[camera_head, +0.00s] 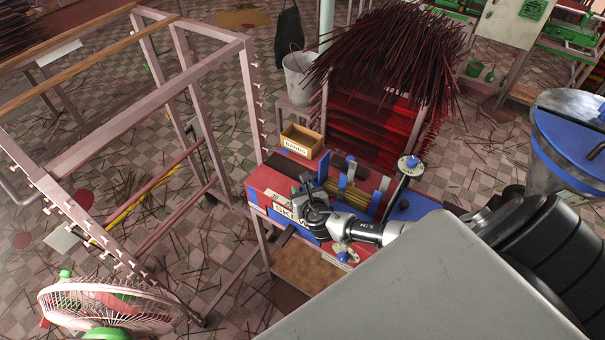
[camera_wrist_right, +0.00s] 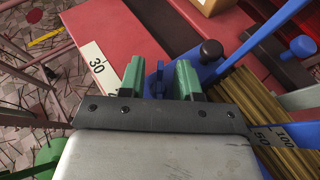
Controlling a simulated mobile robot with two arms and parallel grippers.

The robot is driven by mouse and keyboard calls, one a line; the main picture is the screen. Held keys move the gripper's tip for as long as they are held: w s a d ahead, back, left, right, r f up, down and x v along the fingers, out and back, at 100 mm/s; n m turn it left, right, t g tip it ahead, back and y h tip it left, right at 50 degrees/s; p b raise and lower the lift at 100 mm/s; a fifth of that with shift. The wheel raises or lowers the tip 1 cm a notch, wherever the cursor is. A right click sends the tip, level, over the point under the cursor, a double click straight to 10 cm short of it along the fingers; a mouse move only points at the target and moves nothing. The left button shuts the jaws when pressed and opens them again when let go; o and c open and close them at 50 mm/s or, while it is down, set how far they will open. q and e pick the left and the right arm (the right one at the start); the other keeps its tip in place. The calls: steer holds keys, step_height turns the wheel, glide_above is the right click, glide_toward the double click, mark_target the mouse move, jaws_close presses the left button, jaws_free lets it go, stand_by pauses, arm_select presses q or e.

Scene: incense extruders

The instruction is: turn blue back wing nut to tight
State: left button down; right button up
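My right gripper (camera_head: 308,190) reaches over the left part of the red and blue extruder bench (camera_head: 270,183) in the head view. In the right wrist view the gripper's two green fingers (camera_wrist_right: 159,80) stand apart, with a small upright blue piece (camera_wrist_right: 158,76), seemingly the blue back wing nut, between them. Narrow gaps seem to remain beside it; firm contact cannot be made out. In the head view the gripper hides this nut. Another blue winged part (camera_head: 340,247) shows at the bench's front, below the wrist. My left gripper is not in view.
A box labelled BANDS (camera_head: 301,140) stands at the bench's back. Yellowish sticks (camera_head: 347,197) lie between blue guides right of the gripper. A post with a blue-topped disc (camera_head: 409,165) rises farther right. A metal rack (camera_head: 150,110) and a fan (camera_head: 108,304) are at left.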

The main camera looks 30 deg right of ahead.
steer(key=shift+c, duration=0.5)
jaws_close()
